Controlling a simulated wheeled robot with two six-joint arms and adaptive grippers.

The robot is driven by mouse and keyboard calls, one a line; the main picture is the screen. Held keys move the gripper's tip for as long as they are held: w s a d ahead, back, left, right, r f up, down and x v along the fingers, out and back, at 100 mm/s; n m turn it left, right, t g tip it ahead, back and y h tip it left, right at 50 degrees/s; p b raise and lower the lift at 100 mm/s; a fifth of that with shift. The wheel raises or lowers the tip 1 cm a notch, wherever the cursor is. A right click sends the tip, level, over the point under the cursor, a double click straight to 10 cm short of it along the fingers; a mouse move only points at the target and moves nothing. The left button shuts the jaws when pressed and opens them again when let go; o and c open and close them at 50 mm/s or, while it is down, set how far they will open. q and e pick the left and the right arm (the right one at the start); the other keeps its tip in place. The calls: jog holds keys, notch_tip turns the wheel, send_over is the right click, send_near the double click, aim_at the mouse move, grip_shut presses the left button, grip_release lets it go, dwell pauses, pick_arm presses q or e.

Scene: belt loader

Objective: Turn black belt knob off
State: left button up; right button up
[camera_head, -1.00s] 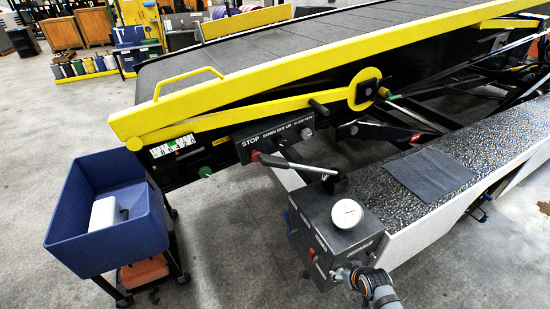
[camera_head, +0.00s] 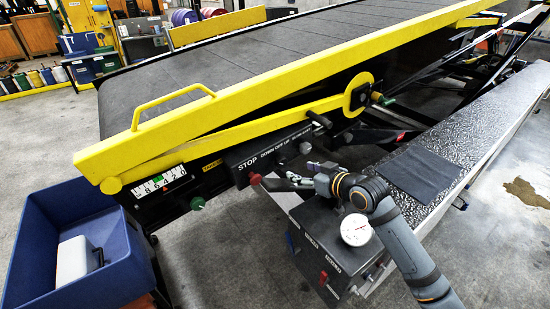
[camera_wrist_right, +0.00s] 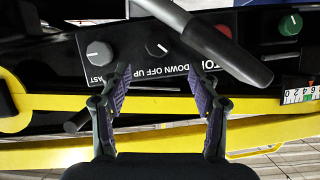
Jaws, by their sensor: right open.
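The black belt knob (camera_wrist_right: 157,47), a small dark dial with a white pointer line, sits on the black control panel (camera_head: 240,165) marked STOP, DOWN OFF UP and SLOW FAST. In the right wrist view the panel appears upside down and the pointer is slanted. My right gripper (camera_head: 293,183) is open and empty in front of the panel. In the right wrist view its fingers (camera_wrist_right: 161,82) stand apart on either side below the knob, not visibly touching it. My left gripper is out of view.
A grey knob (camera_wrist_right: 98,53) and a red stop button (camera_head: 255,179) flank it. A dark lever handle (camera_wrist_right: 222,48) crosses in front of the panel. A yellow rail (camera_head: 230,92) runs above. A grey box with a white gauge (camera_head: 356,230) stands below. A blue bin (camera_head: 110,275) is at left.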

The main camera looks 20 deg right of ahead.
aim_at(283, 164)
jog(key=p+x, duration=0.2)
jog(key=x, duration=0.8)
jog(key=shift+w+d+r, duration=0.1)
jog(key=shift+d, duration=0.05)
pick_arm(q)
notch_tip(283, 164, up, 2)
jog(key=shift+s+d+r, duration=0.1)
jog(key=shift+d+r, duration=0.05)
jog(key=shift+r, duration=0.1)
pick_arm(e)
jog(key=shift+w, duration=0.1)
